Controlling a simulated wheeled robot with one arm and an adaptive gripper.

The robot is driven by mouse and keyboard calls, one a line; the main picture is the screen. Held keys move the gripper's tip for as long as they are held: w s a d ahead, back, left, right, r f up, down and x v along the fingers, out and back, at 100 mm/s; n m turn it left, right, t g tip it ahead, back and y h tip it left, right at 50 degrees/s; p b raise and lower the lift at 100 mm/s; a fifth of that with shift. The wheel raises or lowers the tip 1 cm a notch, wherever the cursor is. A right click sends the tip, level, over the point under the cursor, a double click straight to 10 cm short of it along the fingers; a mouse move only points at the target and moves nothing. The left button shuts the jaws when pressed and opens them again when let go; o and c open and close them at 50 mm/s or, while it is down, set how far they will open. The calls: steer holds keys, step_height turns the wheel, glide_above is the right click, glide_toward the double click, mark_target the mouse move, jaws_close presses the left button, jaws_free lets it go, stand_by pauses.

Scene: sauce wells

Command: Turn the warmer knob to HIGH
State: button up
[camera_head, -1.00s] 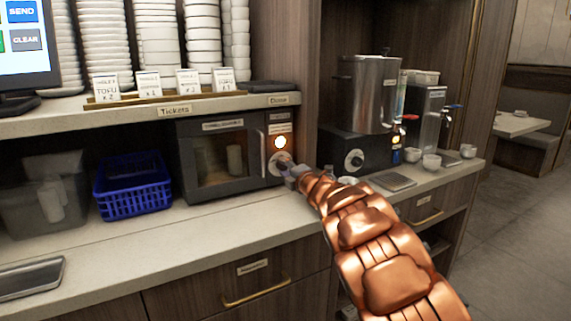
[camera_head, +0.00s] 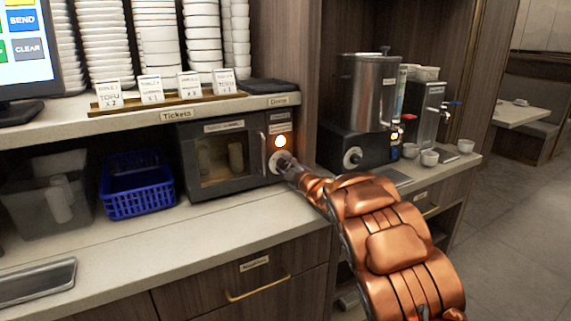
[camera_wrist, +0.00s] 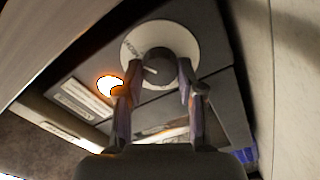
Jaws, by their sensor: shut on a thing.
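The warmer (camera_head: 222,155) is a dark box with a glass door on the counter under the shelf. Its round knob (camera_wrist: 158,70) is dark on a pale dial plate (camera_wrist: 132,50), with a white pointer line; the small lettering on the plate is hard to read. An orange-white lamp (camera_head: 281,141) glows above the knob, and it also shows in the wrist view (camera_wrist: 109,86). My gripper (camera_wrist: 158,84) is shut on the knob, one finger on each side. In the head view my gripper (camera_head: 284,163) covers most of the knob.
A blue basket (camera_head: 138,185) and a clear bin (camera_head: 45,188) stand left of the warmer. A steel urn on a dark base (camera_head: 354,150) with its own knob stands to the right, near white cups (camera_head: 429,158).

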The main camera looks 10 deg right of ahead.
stand_by(0.3)
steer(key=o, duration=1.1)
steer(key=shift+o, duration=0.2)
steer(key=shift+v, duration=6)
